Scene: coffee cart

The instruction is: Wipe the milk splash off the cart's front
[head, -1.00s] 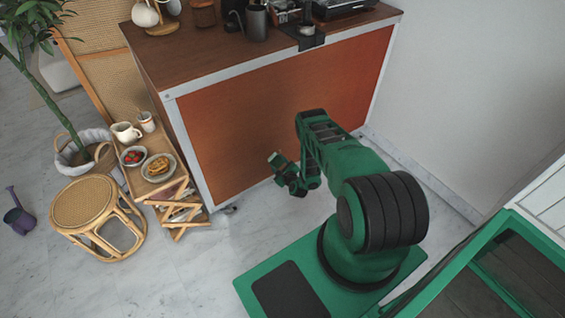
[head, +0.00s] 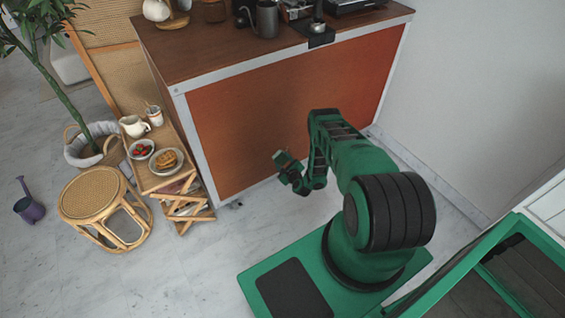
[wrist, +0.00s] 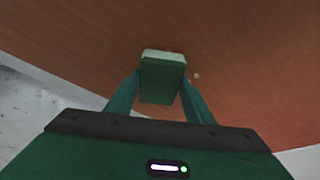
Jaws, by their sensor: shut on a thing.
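The cart's front (head: 270,110) is a reddish-brown panel in a pale metal frame; it also fills much of the wrist view (wrist: 250,70). My gripper (head: 283,163) is low in front of this panel. In the wrist view my gripper (wrist: 160,88) is shut on a green block with a pale end, which looks like a sponge (wrist: 163,80). Its pale end points at the panel; I cannot tell whether it touches. A small pale spot, perhaps milk (wrist: 196,76), shows on the panel just right of the sponge. No larger splash is visible; my arm hides part of the panel.
Left of the cart stand a small folding table (head: 150,182) with plates and a jug, and a round rattan stool (head: 92,192). Coffee gear stands on the cart top (head: 215,50). A white wall (head: 470,100) is at right. Marble floor is clear between stool and base.

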